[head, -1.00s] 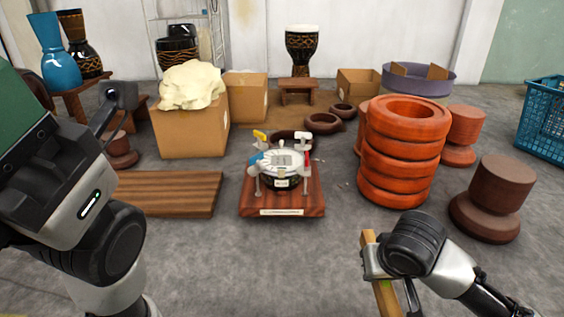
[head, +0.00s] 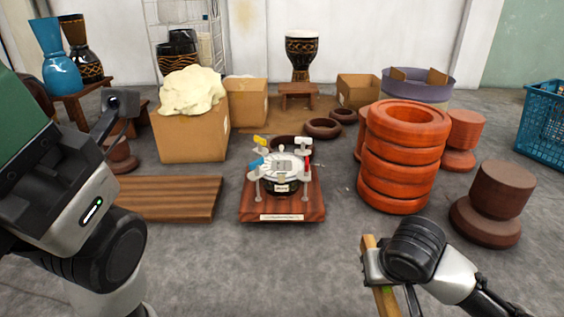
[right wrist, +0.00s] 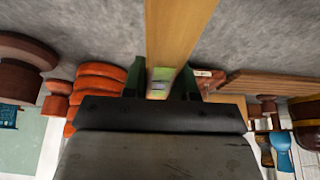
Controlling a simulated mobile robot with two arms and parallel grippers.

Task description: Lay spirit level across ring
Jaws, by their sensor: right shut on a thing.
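The spirit level is a yellowish wooden bar (head: 384,298) at the bottom right of the head view, cut off by the lower edge. My right gripper (head: 377,268) is shut on it. In the right wrist view the bar (right wrist: 180,30) runs up between the two fingers (right wrist: 163,82), with a green vial window near them. The ring (head: 284,163) is pale and sits level-looking on a small clamped fixture on a reddish wooden board (head: 282,211), mid-floor. Nothing lies across it. The gripper is apart from it, nearer and to the right. My left gripper's fingertips are not visible.
A stack of orange rings (head: 403,160) stands right of the board, with a brown drum form (head: 492,200) beyond it. A slatted wooden platform (head: 168,198) lies left. A cardboard box (head: 190,138) stands behind. The grey floor in front is clear.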

